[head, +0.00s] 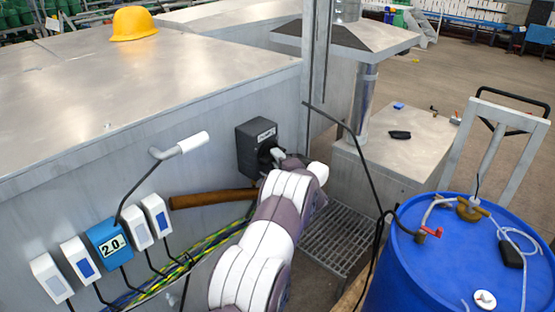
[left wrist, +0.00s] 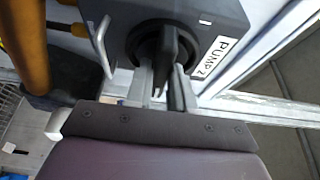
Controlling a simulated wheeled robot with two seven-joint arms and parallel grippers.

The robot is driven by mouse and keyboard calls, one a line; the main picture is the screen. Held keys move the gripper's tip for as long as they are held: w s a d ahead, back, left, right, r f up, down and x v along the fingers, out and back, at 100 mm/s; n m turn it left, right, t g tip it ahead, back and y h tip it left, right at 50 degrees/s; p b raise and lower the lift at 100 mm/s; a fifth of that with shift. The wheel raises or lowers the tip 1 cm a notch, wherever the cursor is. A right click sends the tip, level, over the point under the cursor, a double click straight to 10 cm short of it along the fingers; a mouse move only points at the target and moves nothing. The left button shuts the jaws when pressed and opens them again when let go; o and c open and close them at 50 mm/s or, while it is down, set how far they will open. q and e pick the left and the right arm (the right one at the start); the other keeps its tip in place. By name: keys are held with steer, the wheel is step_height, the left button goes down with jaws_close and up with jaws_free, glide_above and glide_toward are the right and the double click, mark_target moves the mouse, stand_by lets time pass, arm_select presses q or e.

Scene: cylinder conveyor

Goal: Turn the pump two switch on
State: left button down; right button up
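The pump two switch (head: 257,146) is a dark grey box with a white label, mounted on the side of the metal cabinet. In the left wrist view its label reads "PUMP 2" and its black rotary knob (left wrist: 165,45) shows close up. My left gripper (head: 277,157) is at the knob; in the left wrist view its two fingers (left wrist: 163,92) lie at either side of the knob's grip bar. I cannot tell whether they press on it. The knob is mostly hidden in the head view. My right gripper is not in view.
A brown pipe (head: 213,199) and green-yellow cables run below the box. A lever with a white grip (head: 180,147) and several small boxes are at the left. A vertical metal post (head: 317,70) stands right of the switch. A blue barrel (head: 450,260) is at the right.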

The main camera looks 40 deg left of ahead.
arm_select(q)
steer(key=shift+w+f+n+g+y+b, duration=0.15)
steer(key=shift+n+g+y+b, duration=0.9)
steer(key=shift+n+b, duration=2.6)
steer(key=shift+f+n+g+y+b, duration=0.2)
steer(key=shift+n+g+y+b, duration=0.85)
steer(key=shift+n+b, duration=2.6)
steer(key=shift+w+f+n+g+y+b, duration=0.15)
steer(key=shift+n+g+y+b, duration=0.9)
steer(key=shift+n+b, duration=2.6)
steer(key=shift+n, duration=0.35)
steer(key=c, duration=1.1)
jaws_free()
steer(key=shift+r, duration=0.1)
steer(key=shift+o, duration=0.2)
steer(key=shift+d, duration=0.1)
steer(key=b+v, duration=0.3)
steer(key=v, duration=0.9)
steer(key=shift+d+f+b, duration=0.2)
steer(key=shift+d+b, duration=0.05)
steer(key=shift+b, duration=0.05)
